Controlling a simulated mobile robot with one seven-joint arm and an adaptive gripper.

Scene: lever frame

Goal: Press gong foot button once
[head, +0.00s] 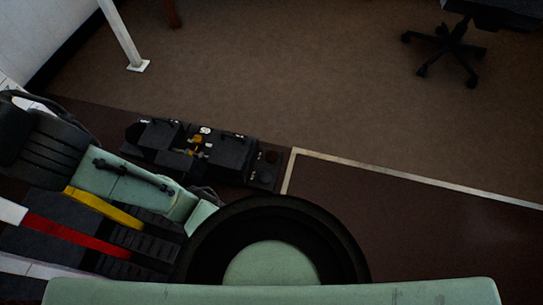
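I cannot clearly make out a gong foot button in the head view. A low black unit (228,155) lies on the dark floor left of centre. It has dark box-like parts, small yellow pieces (196,146) and small pale marks. Its right end (265,170) carries small round details, too small and dark to identify. I cannot make out my gripper or its fingers in this view. Pale green and black parts along the bottom, which look like my own body, hide the floor there.
Slanting bars in yellow (103,207), red (75,238) and white lie at the lower left among dark ribbed plates. A pale strip (420,176) edges the dark floor on the right. A white post (122,37) and an office chair (445,45) stand farther back.

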